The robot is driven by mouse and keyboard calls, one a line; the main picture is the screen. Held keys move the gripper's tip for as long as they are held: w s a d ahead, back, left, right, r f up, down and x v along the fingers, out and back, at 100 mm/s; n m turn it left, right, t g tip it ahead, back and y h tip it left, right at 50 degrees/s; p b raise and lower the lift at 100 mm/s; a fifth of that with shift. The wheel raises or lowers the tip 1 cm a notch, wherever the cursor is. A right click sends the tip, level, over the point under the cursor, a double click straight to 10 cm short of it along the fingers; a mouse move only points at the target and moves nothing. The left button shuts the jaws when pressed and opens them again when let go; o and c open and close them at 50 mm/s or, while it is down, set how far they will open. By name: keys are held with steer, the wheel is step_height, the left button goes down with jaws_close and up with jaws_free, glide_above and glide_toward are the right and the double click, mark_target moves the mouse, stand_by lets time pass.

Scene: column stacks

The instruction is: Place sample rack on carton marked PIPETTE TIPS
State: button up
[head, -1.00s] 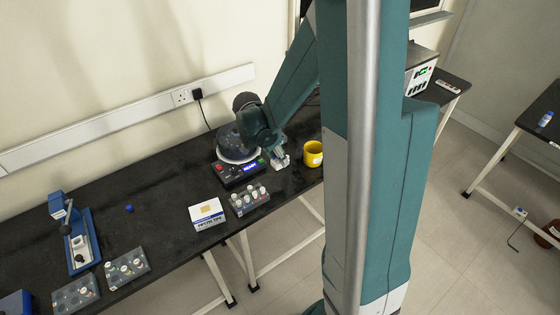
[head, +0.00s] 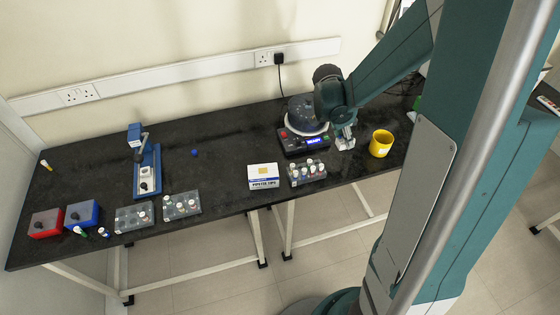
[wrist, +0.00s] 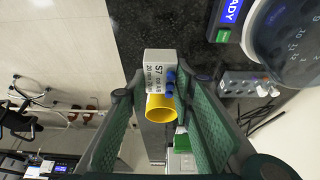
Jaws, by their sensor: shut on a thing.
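The carton marked PIPETTE TIPS (head: 263,183) is a white box with a blue band and a yellow patch on top, near the bench's front edge in the head view. My gripper (head: 345,137) is to its right, beside the round-lidded machine. In the wrist view my gripper (wrist: 163,88) is shut on a small pale block with an S7 label and blue caps, which looks to be the sample rack (wrist: 158,62). It shows small and pale below my gripper in the head view (head: 345,144). The carton's top looks clear.
A rack with white-capped vials (head: 307,173) stands close to the carton's right side. The machine with a lit display (head: 304,143) is behind it. A yellow mug (head: 381,144) is right of my gripper. Two more vial racks (head: 182,205) (head: 134,217) are to the left.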

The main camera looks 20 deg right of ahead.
steer(key=w+a+r+n+t+p, duration=0.1)
steer(key=a+r, duration=0.1)
steer(key=a, duration=0.7)
steer(key=w+a+r+n+p, duration=0.1)
steer(key=a+r+n+p, duration=0.1)
steer(key=a, duration=0.6)
step_height(320, 180, up, 3)
steer(key=n+p, duration=0.2)
glide_above(267, 168)
steer(key=a, duration=0.2)
steer(key=shift+s+d+r+t+y, duration=0.1)
steer(key=shift+s+d+t+y, duration=0.05)
steer(key=shift+s+t+y, duration=0.2)
steer(key=shift+f+b, duration=0.45)
steer(key=shift+f, duration=2.45)
steer(key=shift+f, duration=2.1)
steer(key=shift+f+b, duration=0.15)
steer(key=shift+b, duration=0.3)
steer(key=o, duration=0.9)
